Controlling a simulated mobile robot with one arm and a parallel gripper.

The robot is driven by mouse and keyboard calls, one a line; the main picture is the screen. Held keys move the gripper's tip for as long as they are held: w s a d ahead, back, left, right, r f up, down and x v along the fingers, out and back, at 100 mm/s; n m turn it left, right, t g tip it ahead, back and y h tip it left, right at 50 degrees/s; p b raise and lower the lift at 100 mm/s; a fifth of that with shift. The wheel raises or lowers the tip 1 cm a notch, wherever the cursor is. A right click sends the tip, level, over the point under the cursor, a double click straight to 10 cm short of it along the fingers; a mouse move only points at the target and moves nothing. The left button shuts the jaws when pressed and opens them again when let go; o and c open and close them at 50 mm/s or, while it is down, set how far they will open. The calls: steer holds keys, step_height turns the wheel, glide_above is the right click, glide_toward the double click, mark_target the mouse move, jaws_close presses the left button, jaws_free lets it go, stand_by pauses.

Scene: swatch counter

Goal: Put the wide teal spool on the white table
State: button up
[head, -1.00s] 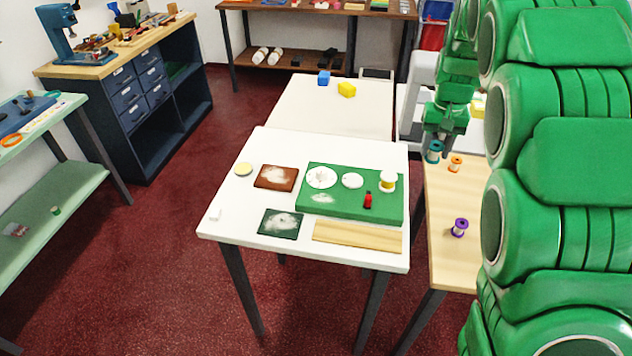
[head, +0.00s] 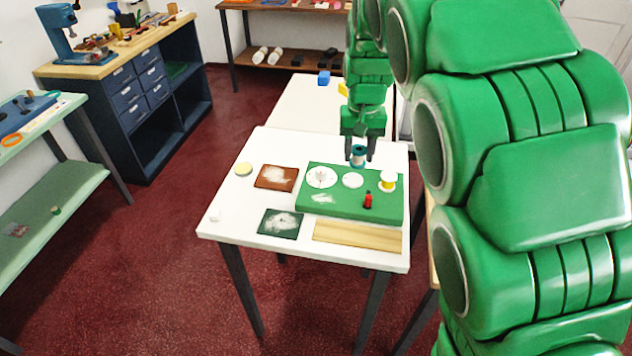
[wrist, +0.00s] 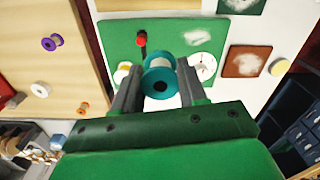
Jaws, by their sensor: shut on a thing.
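The wide teal spool (head: 358,156) is held in my gripper (head: 359,150), which is shut on it. In the head view it shows above the far edge of the green mat (head: 335,212), over the white table (head: 222,217). In the wrist view the teal spool (wrist: 160,80) sits between the two dark fingers (wrist: 160,88), its round teal end facing the camera. The spool appears to be above the table, not resting on it. The far part of the table is partly hidden behind my arm.
The green mat carries white discs (head: 321,177), a yellow-and-white spool (head: 387,181) and a red item (head: 368,200). Brown (head: 275,178) and dark green (head: 281,223) swatches and a wooden strip (head: 357,235) lie on the table. Its left side has bare room. A wooden table with a purple spool (wrist: 52,42) adjoins.

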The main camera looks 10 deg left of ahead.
steer(key=s+a+n, duration=0.2)
steer(key=s+a, duration=0.8)
steer(key=a, duration=0.4)
steer(key=w+a+f, duration=0.2)
steer(key=w+f, duration=0.1)
steer(key=f, duration=0.1)
steer(key=w+a+f, duration=0.2)
steer(key=w+f, duration=0.2)
steer(key=f, duration=0.1)
steer(key=w+a+f, duration=0.2)
steer(key=w+f, duration=0.1)
steer(key=f, duration=0.1)
steer(key=shift+w+a+f, duration=0.25)
steer(key=shift+w+f, duration=0.05)
steer(key=shift+f, duration=0.05)
steer(key=shift+w+a+f, duration=0.3)
steer(key=shift+w+f, duration=0.25)
steer(key=shift+f, duration=1.6)
steer(key=shift+f, duration=0.15)
steer(key=o, duration=1.1)
